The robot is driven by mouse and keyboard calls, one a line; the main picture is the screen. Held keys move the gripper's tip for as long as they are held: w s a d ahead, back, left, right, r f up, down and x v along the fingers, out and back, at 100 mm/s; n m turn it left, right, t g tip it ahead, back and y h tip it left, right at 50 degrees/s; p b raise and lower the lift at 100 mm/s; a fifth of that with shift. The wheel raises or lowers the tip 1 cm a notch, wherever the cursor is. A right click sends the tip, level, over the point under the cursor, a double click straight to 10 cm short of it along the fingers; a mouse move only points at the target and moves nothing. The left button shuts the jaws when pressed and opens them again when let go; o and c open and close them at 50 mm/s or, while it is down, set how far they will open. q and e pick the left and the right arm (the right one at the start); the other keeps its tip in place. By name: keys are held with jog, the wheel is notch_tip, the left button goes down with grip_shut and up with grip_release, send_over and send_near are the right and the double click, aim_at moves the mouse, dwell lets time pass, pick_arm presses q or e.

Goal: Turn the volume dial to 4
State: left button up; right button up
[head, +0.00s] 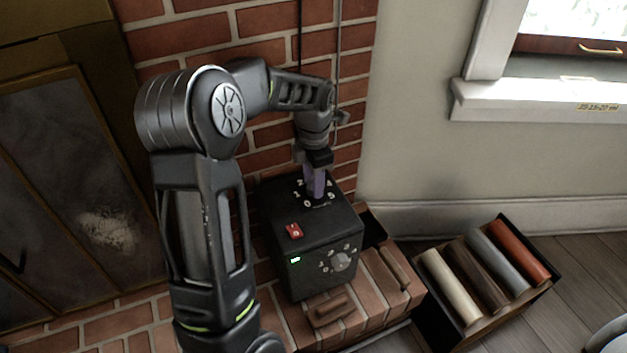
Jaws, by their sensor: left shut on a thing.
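A black box (312,278) stands on the brick hearth against the brick wall. Its top face has a ring of pale numbers around a dial, which is mostly hidden by my left gripper (316,190). That gripper reaches down from above, its purple-tinted fingers shut on the top dial. Where the top dial points cannot be told. A second, grey dial (342,262) with pale numbers around it is on the front face, with nothing touching it. Which dial is the volume dial cannot be read. My right gripper is not in view.
A red switch (293,230) is on the box top, close to the gripper. A small green light (295,260) glows on the front. Brown pieces (331,309) lie on the hearth. A dark crate (538,296) of several rolls stands right. Cables run up the wall behind.

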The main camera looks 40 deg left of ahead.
pick_arm(q)
grip_shut()
